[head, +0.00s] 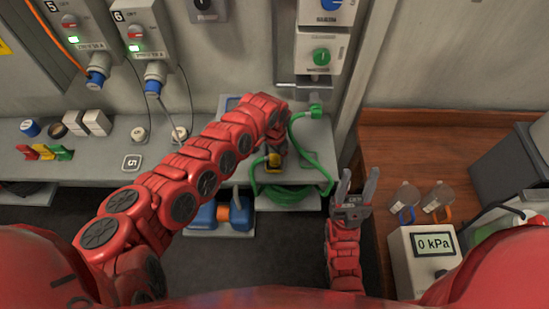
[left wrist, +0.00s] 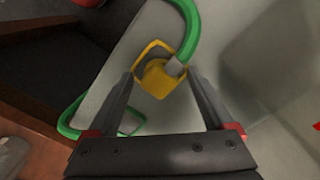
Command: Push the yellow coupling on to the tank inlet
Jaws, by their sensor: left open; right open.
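The yellow coupling (left wrist: 158,78) is on the end of a green hose (left wrist: 190,25) in the left wrist view. It lies between the fingertips of my left gripper (left wrist: 160,84), which is open, with a finger on each side; I cannot tell whether either touches it. In the head view the coupling (head: 273,161) shows as a small yellow patch beside the bench edge, and my left gripper (head: 274,152) is mostly hidden by its own arm. My right gripper (head: 356,183) is open and empty, fingers pointing up the picture. I cannot make out the tank inlet with certainty.
A wooden bench (head: 400,150) on the right holds a gauge box (head: 425,260) reading 0 kPa. Switch boxes (head: 143,35) hang on the wall.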

